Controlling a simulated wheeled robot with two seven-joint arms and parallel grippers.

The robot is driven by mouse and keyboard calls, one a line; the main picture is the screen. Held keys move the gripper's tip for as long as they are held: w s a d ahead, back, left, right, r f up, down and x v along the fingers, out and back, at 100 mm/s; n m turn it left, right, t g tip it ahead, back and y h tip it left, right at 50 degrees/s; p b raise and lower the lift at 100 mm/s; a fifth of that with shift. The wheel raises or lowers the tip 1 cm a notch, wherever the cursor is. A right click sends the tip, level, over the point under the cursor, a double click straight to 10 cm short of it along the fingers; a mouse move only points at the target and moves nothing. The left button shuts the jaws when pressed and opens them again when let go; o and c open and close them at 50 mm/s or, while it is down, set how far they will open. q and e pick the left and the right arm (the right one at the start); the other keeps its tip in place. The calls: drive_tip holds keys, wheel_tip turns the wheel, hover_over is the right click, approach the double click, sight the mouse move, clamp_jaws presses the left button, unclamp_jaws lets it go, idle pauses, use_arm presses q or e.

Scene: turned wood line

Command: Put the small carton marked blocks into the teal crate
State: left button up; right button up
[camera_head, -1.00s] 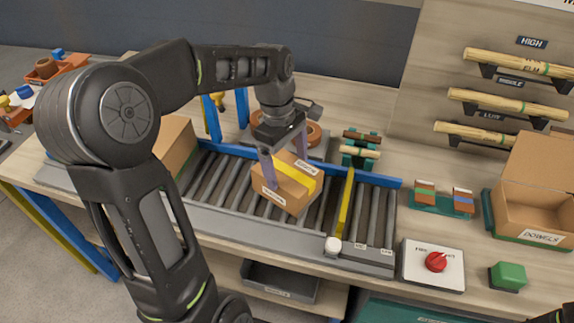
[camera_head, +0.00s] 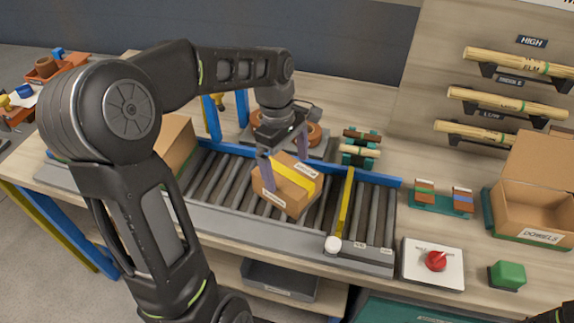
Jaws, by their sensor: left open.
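A small brown carton (camera_head: 300,204) with yellow tape sits slightly turned on the roller conveyor, left of a yellow bar. Its labels are too small to read. My left gripper (camera_head: 285,160) is above and around the carton, open, with one finger in front of its left side and the other at its far side; I cannot tell whether they touch it. A teal crate (camera_head: 400,314) shows only in part at the bottom edge, below the bench front. My right gripper is not in view.
A larger carton (camera_head: 176,145) stands at the conveyor's left end, partly behind my arm. The yellow bar (camera_head: 345,203) crosses the rollers. A red knob panel (camera_head: 420,272), a green block (camera_head: 508,275) and an open dowels box (camera_head: 535,210) are on the right. A grey tray (camera_head: 280,278) sits below.

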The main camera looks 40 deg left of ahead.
use_arm(q)
wheel_tip(320, 180, up, 12)
drive_tip(key=a+p, duration=0.1)
drive_tip(key=p, duration=0.1)
drive_tip(key=shift+a+f, duration=0.2)
drive_tip(key=shift+a, duration=0.15)
drive_tip(key=shift+f, duration=0.1)
